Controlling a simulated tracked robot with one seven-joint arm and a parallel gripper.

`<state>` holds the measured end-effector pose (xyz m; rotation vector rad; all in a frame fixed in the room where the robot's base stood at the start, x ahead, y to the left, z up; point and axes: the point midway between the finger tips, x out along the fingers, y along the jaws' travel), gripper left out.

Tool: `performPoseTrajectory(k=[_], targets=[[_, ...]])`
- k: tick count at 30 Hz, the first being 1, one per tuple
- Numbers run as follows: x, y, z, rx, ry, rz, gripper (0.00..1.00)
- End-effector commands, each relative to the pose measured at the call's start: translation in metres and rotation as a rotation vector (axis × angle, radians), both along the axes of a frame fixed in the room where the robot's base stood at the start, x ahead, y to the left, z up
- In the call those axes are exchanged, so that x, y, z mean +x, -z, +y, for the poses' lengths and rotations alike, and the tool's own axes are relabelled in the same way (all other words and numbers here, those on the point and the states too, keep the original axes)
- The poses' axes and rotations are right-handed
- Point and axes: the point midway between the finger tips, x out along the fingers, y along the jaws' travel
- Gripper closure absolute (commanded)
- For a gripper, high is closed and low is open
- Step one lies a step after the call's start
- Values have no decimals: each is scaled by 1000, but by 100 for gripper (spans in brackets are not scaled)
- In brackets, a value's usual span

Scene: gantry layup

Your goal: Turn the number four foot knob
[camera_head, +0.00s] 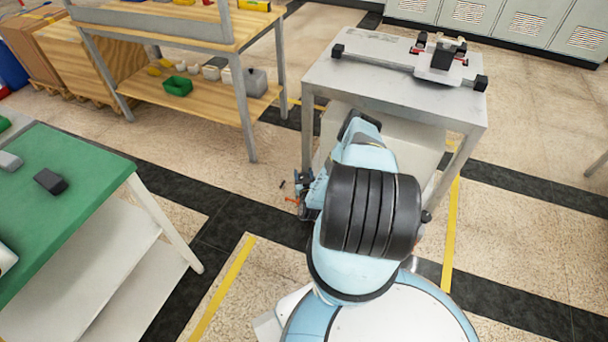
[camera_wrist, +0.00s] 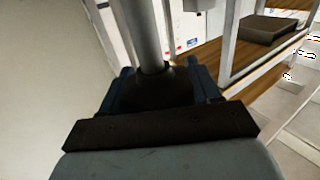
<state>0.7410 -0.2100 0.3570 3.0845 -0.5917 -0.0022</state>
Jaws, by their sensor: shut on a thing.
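A dark foot knob (camera_wrist: 170,86) shows in the wrist view at the bottom end of a grey metal leg (camera_wrist: 145,30). My gripper (camera_wrist: 163,76) is shut on the knob, with one blue jaw on each side of it. The dark front edge of the gripper hides the lower part of the knob. No number can be read on it. In the head view my gripper (camera_head: 306,199) is low beside the left side of a grey-topped table (camera_head: 345,80), largely hidden behind my arm. The knob cannot be made out there.
A grey fixture with black end blocks (camera_head: 400,52) lies on the table top. A wooden workbench (camera_head: 160,32) with a green bin (camera_head: 178,86) stands at the back left. A green-topped table (camera_head: 75,195) is at the left. Striped floor between them is clear.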

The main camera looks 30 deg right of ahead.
Motion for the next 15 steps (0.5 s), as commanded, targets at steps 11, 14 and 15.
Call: performPoseTrajectory(k=[11,14,15], targets=[[2,-2,-1,-2,17,-5,69],[2,-2,-1,-2,16,-5,69],[2,-2,-1,-2,16,-5,37]])
